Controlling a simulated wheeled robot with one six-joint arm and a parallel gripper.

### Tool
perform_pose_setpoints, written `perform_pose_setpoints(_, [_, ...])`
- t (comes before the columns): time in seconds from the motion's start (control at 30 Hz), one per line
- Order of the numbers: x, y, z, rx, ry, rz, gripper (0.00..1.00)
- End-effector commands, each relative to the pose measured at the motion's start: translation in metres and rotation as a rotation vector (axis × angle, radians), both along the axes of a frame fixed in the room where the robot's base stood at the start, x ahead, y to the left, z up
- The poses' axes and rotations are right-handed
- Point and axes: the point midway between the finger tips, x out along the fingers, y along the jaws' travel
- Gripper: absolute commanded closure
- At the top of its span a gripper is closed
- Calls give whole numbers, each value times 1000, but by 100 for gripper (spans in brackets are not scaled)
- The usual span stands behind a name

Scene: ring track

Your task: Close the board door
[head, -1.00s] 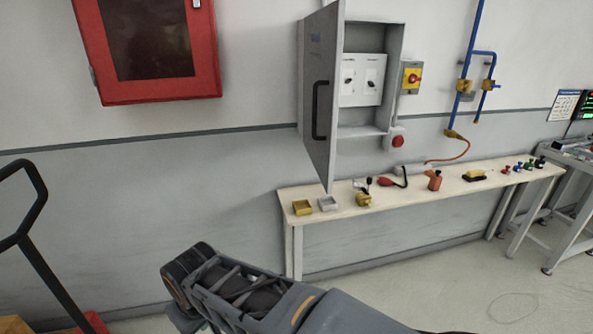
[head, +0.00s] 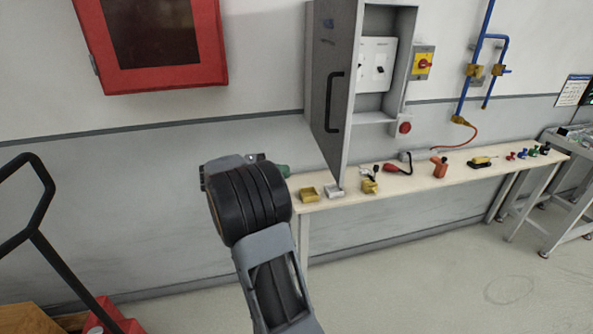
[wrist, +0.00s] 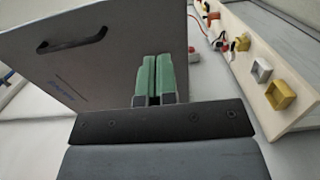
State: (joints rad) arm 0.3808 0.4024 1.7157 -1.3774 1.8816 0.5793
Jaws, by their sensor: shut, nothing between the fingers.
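The board door (head: 333,80) is a grey panel with a black handle (head: 334,101). It stands swung open on the left of the grey board box (head: 402,50), whose inside with white switch panels (head: 375,64) shows. In the wrist view the door (wrist: 110,50) appears tilted, with its handle (wrist: 72,44) at upper left. My gripper (wrist: 154,60) has green fingers, shut and empty, in front of the door's face in that view; I cannot tell whether they touch it. In the head view my wrist hides most of the gripper, with a bit of green at the bench's left end.
A narrow bench (head: 430,182) runs along the wall below the board, with a yellow tray (head: 309,194), a white tray (head: 334,191) and several small items. A red cabinet (head: 152,45) hangs at left. A dark cart handle (head: 25,200) stands at lower left.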

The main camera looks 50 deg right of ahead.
Motion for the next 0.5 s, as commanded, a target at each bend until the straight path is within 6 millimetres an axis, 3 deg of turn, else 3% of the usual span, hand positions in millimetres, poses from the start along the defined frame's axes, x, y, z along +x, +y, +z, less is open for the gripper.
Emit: perform_pose_setpoints(0.5, [-64,-68,3,4,1,-3,100])
